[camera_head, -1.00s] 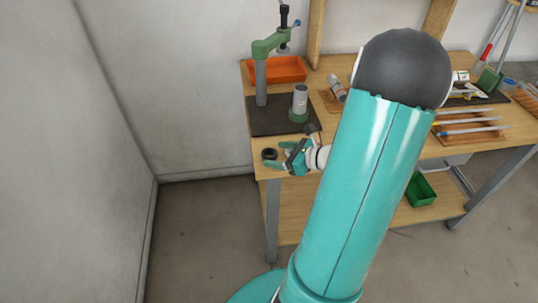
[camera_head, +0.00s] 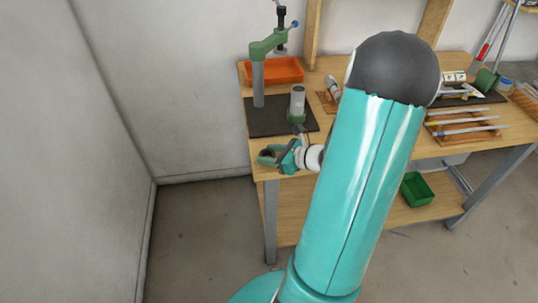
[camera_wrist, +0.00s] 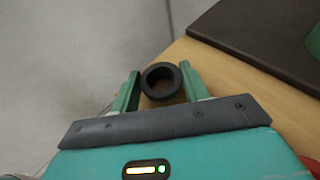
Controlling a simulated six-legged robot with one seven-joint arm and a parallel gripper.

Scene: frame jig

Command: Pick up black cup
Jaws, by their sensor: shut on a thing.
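The black cup (camera_wrist: 162,96) is a small dark round ring shape, seen from above in the wrist view. It sits between the two green fingers of my gripper (camera_head: 268,158), near the front left corner of the wooden workbench (camera_head: 300,186). My gripper is shut on the cup, with one finger on each side of it. In the head view the fingers mostly hide the cup. I cannot tell whether it rests on the bench top or is slightly raised.
A dark mat (camera_head: 264,122) lies behind my gripper, bearing a green press stand (camera_head: 258,85) and a grey cylinder on a green base (camera_head: 297,103). An orange tray (camera_head: 285,70) is at the back. The bench's left edge is close; open floor lies beyond.

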